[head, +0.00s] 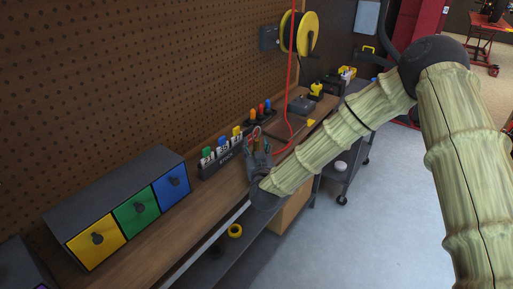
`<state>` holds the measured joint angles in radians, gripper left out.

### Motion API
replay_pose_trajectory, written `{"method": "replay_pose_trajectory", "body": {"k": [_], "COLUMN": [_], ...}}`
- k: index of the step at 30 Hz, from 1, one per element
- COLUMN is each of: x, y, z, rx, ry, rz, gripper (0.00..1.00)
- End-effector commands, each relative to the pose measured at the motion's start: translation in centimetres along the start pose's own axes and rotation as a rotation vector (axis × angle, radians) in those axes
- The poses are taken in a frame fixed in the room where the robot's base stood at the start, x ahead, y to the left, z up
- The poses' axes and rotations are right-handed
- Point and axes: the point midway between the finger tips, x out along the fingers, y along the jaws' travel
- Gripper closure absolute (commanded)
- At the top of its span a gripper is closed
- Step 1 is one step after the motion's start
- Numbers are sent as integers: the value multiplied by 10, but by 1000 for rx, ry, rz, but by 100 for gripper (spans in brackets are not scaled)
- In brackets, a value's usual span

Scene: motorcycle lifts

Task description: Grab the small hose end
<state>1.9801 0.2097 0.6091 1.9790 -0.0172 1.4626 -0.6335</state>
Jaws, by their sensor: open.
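A thin red hose (289,95) hangs from above the picture, past the yellow reel, and curves down to the workbench. Its lower part bends left and stops close to my gripper. I cannot make out its end fitting clearly. My gripper (257,146) is open over the bench at the end of my arm, just left of the hose's lower end. A small reddish piece (256,133) shows by the fingertips; I cannot tell whether it belongs to the hose or another thing.
A rack with coloured pieces (215,165) stands left of my gripper. Further left is a drawer box (121,196). Behind are coloured-handled tools (262,112) and the wall reel (308,34). The bench (212,218) runs along a pegboard wall. Open floor lies to the right.

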Motion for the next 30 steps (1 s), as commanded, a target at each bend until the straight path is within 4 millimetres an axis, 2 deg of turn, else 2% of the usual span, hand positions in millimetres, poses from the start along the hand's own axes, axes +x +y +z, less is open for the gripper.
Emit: {"method": "replay_pose_trajectory", "body": {"k": [5, 8, 14, 23, 30], "x": [0, 0, 0, 0, 0], "y": [0, 0, 0, 0, -1], "z": [1, 1, 0, 0, -13], "rx": [0, 0, 0, 0, 0], "ry": [0, 0, 0, 0, 2], "rz": [-1, -1, -1, -1, -2], "gripper": [49, 63, 100, 100, 100]}}
